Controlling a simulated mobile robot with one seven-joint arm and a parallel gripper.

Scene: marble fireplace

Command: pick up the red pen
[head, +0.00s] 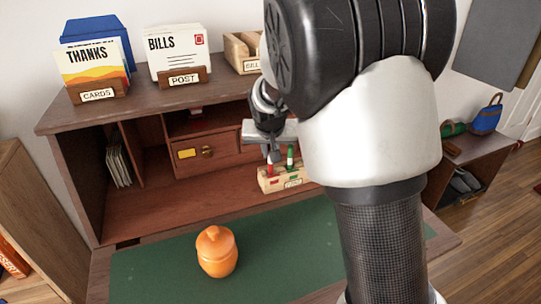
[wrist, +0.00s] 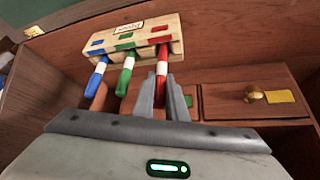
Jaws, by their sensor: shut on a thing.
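The red pen (wrist: 162,58) stands in a light wooden pen holder (wrist: 135,38); its lower end still meets the holder's red-marked slot. My gripper (wrist: 164,88) is shut on the red pen's upper part, one finger on each side. The fingers hide part of the pen. In the head view my gripper (head: 271,152) is above the left side of the holder (head: 284,181), with the red pen (head: 269,169) just beneath it. A green pen (wrist: 127,72) and a blue pen (wrist: 97,72) stand beside the red one in the same holder.
The holder stands inside a wooden desk hutch, near a drawer (wrist: 250,100) with a brass knob. An orange lidded jar (head: 217,252) stands on the green desk mat (head: 150,275). Card and bill holders line the shelf above. My arm hides the desk's right part.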

